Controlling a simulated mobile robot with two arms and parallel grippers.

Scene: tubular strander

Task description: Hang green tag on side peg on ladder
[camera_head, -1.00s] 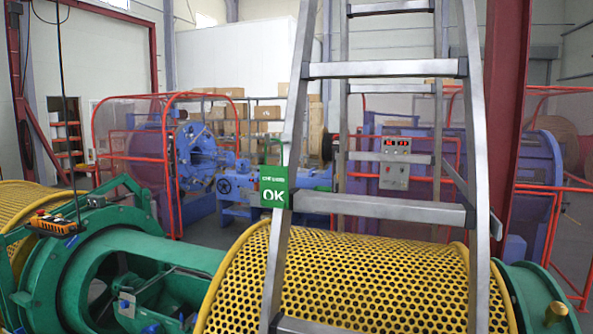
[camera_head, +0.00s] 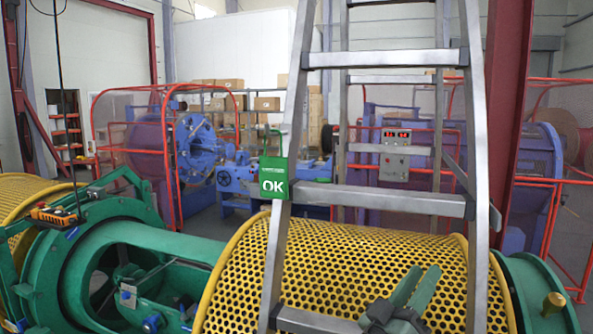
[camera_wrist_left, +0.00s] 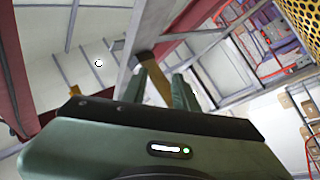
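The green tag (camera_head: 273,178), printed "OK", is on the left rail of the metal ladder (camera_head: 278,228) in the head view, just above a rung's height. A thin green loop rises above its top edge. The side peg is hidden or too small to make out, so I cannot tell how the loop sits on it. My left gripper (camera_head: 424,270) is low in front of the ladder, between its rails, below and right of the tag and apart from it. Its green fingers are apart, with a gap also seen in the left wrist view (camera_wrist_left: 168,85). My right gripper is out of view.
A yellow perforated drum guard (camera_head: 335,262) lies behind the ladder. Green machinery (camera_head: 110,235) fills the lower left, with an orange pendant control (camera_head: 55,215) hanging there. A red column (camera_head: 505,120) stands right of the ladder. Blue machines with red guard frames stand behind.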

